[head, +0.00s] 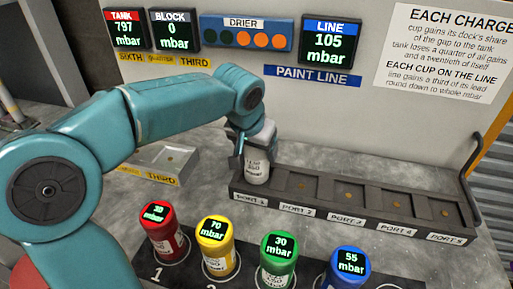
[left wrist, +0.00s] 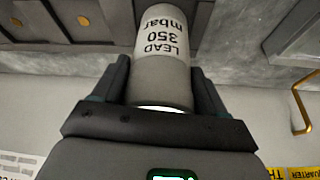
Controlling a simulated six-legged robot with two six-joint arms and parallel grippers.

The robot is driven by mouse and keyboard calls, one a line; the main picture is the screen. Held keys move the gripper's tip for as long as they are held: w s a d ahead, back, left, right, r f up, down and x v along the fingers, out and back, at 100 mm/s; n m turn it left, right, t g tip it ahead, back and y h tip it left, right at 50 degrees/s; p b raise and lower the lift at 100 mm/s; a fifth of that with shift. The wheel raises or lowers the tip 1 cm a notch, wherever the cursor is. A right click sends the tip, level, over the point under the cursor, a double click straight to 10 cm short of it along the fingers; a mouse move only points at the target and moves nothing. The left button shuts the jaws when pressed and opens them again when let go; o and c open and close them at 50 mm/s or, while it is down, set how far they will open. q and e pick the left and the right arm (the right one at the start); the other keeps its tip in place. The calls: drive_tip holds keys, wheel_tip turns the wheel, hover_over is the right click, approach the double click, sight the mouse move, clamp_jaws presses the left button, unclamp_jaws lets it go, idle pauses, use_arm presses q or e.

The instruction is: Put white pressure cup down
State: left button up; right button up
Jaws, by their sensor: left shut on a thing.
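The white pressure cup (head: 257,167) stands upright at the PORT 1 place of the dark port rack (head: 318,215), at its left end. Its label reads LEAD 350 mbar in the left wrist view (left wrist: 162,48). My left gripper (head: 252,143) is shut on the cup's upper part, with one finger on each side of it in the left wrist view (left wrist: 161,88). Whether the cup's base rests fully on the rack's floor is hidden. My right gripper is not in view.
PORT 2 to PORT 5 are empty. Red (head: 163,232), yellow (head: 216,246), green (head: 279,258) and blue (head: 347,268) cups stand in front. A grey tray (head: 160,162) marked THIRD lies at left. The panel (head: 340,120) rises behind.

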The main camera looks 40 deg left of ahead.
use_arm(q)
drive_tip(key=o, duration=1.8)
drive_tip(key=shift+f, duration=0.15)
drive_tip(key=shift+r, duration=0.35)
drive_tip(key=p+v, duration=0.2)
drive_tip(key=v, duration=0.9)
drive_tip(key=shift+s+r, duration=0.2)
drive_tip(key=shift+r, duration=0.15)
